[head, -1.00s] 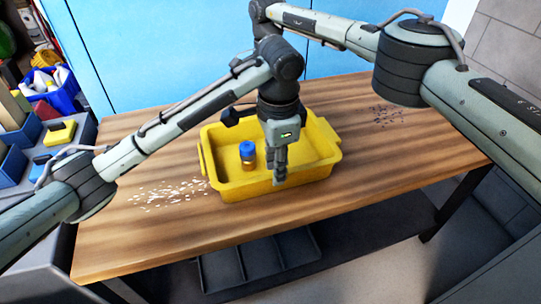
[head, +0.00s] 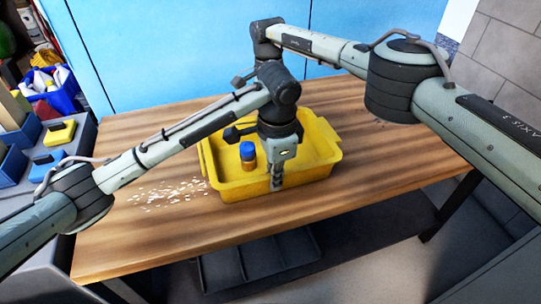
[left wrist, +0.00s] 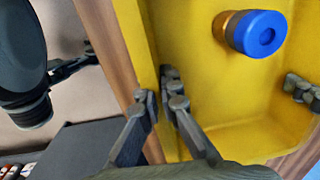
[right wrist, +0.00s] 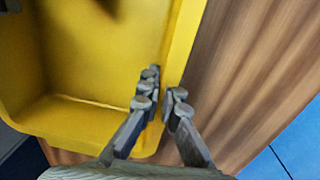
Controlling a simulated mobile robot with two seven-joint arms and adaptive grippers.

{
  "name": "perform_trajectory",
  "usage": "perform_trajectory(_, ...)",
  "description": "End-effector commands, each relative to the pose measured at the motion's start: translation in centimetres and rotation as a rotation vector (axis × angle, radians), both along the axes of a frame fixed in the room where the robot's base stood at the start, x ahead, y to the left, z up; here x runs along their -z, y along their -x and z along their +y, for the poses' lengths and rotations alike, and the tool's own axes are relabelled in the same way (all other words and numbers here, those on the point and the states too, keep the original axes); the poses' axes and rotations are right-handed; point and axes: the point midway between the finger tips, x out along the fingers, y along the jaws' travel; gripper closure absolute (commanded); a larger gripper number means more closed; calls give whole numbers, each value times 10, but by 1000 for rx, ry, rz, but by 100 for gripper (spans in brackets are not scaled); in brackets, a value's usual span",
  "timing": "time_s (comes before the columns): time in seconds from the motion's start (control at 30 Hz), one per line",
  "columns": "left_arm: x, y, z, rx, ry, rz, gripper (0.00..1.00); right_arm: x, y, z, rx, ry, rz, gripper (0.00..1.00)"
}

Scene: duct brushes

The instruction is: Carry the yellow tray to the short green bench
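The yellow tray (head: 240,189) stands on the wooden table, with a blue-capped jar (head: 248,155) inside. My left gripper (head: 276,180) is at its near rim; in the left wrist view its fingers (left wrist: 160,100) sit close on either side of the tray wall, shut on it. In the right wrist view my right gripper (right wrist: 162,95) has one finger inside and one outside the opposite wall, shut on it. In the head view the right gripper is mostly hidden behind my left wrist. No green bench shows.
White bits (head: 170,193) lie on the table (head: 130,238) left of the tray. Bins and a blue crate (head: 55,88) stand at the far left. A blue wall (head: 180,50) rises behind the table. A dark shelf (head: 260,260) is under it.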

Motion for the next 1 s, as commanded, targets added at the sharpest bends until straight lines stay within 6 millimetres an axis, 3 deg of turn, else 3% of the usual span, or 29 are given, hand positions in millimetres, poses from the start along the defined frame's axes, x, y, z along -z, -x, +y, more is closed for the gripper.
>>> perform_trajectory(0.57, -4, 0, 0, 0, 1, -1, 100, -4, -1, 0, 1, -1, -2, 100)
perform_trajectory(1.0, -46, 0, 0, 0, 1, -1, 100, -46, 0, 0, 1, 0, -1, 100)
